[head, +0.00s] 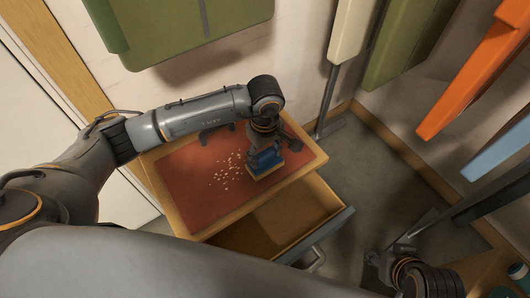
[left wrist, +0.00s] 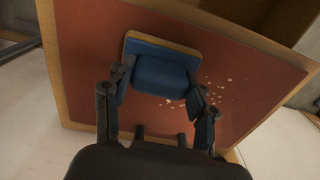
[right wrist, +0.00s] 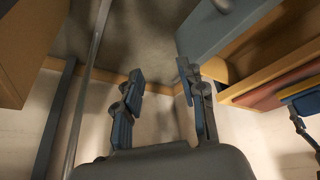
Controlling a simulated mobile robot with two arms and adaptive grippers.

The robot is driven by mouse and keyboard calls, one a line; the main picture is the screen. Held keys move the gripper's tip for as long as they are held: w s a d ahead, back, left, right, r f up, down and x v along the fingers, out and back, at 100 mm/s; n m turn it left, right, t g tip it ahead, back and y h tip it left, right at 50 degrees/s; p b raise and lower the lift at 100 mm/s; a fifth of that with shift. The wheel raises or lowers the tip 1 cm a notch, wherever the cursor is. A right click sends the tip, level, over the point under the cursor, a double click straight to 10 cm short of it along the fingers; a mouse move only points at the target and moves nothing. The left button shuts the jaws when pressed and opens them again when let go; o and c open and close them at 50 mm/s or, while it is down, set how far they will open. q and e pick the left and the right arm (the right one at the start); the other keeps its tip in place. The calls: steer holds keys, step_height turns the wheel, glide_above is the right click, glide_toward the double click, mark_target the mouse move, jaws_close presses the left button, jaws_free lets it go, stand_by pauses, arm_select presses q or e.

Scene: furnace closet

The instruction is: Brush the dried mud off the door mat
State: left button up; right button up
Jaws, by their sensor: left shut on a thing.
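The door mat appears as a reddish-brown sheet (head: 205,197) on top of a wooden cabinet; it also shows in the left wrist view (left wrist: 90,35). Pale flecks of dried mud (head: 229,170) lie scattered near its middle, left of the brush. My left gripper (head: 264,150) is shut on a blue brush (head: 266,162) with a tan lower edge. The brush is at the mat, right of most flecks; whether it touches cannot be told. In the left wrist view the blue block (left wrist: 160,78) sits between the fingers. My right gripper (right wrist: 162,88) is open and empty, low at the right.
The cabinet's drawer (head: 290,228) stands open at the front, with a grey front panel and handle. Green, cream, orange and blue panels (head: 480,70) stand along the right wall. Bare floor (head: 375,185) lies right of the cabinet.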

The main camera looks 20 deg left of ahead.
arm_select(q)
steer(key=shift+f+b, duration=0.35)
steer(key=shift+f, duration=0.1)
arm_select(e)
steer(key=shift+w+a+f+t, duration=0.1)
steer(key=shift+w+a+t, duration=0.1)
steer(key=shift+w+t, duration=0.35)
steer(key=shift+w, duration=0.15)
